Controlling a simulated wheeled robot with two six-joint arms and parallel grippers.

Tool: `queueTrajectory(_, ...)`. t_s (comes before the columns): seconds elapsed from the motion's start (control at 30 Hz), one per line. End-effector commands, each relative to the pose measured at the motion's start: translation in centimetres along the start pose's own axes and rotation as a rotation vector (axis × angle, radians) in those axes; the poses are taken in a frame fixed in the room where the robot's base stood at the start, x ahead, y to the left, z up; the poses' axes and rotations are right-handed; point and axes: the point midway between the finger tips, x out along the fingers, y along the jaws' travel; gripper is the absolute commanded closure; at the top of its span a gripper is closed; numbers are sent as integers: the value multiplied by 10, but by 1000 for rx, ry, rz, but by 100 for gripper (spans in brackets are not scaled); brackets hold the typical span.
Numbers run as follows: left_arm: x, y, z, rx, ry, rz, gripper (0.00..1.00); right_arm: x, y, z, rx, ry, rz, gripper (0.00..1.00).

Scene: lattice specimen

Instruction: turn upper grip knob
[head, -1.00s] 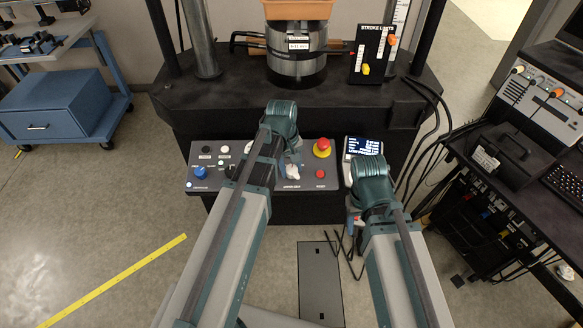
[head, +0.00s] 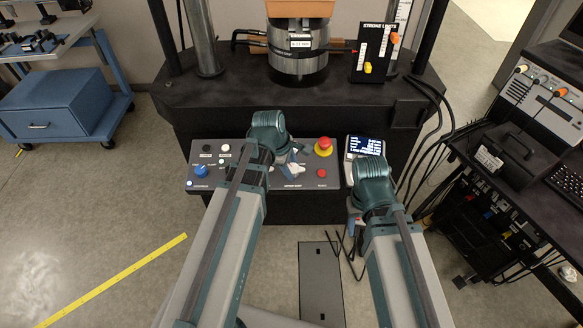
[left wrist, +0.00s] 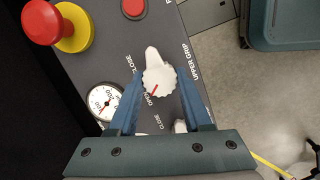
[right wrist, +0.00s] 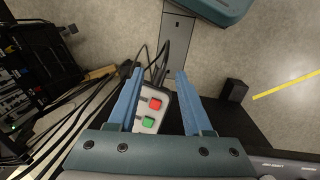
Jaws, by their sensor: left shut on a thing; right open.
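The upper grip knob (left wrist: 158,79) is white with a ribbed rim, a lever-like tab and a short red mark. In the left wrist view its tab points up the picture and the red mark points down-left, towards the OPEN lettering. My left gripper (left wrist: 155,75) is shut on the knob, one blue finger on each side. The knob also shows in the head view (head: 294,169) beside my left wrist, which partly hides it. My right gripper (right wrist: 157,72) is open and empty, away from the panel, above a hand pendant (right wrist: 152,107) with red and green buttons.
The control panel (head: 325,184) carries a red emergency button with yellow collar (head: 323,146), a red button (head: 321,173) and a blue knob (head: 200,171). A gauge (left wrist: 105,102) sits near the left finger. A lit display (head: 363,146) stands right of the panel.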

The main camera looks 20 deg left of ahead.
Motion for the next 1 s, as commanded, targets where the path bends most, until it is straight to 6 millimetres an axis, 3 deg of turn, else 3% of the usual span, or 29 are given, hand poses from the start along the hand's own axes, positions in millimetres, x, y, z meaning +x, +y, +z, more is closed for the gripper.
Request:
queueTrajectory(0.33, 0, -2, 0, -108, -1, 26, 100, 2, 0, 0, 0, 0, 0, 50)
queueTrajectory(0.87, 0, -1, 0, -124, 0, 31, 100, 2, 0, 0, 0, 0, 0, 50)
queueTrajectory(0.9, 0, -1, 0, -124, 0, 31, 44, 2, 0, 0, 0, 0, 0, 50)
queueTrajectory(1.0, 0, -1, 0, -124, 0, 31, 26, 2, 0, 0, 0, 0, 0, 50)
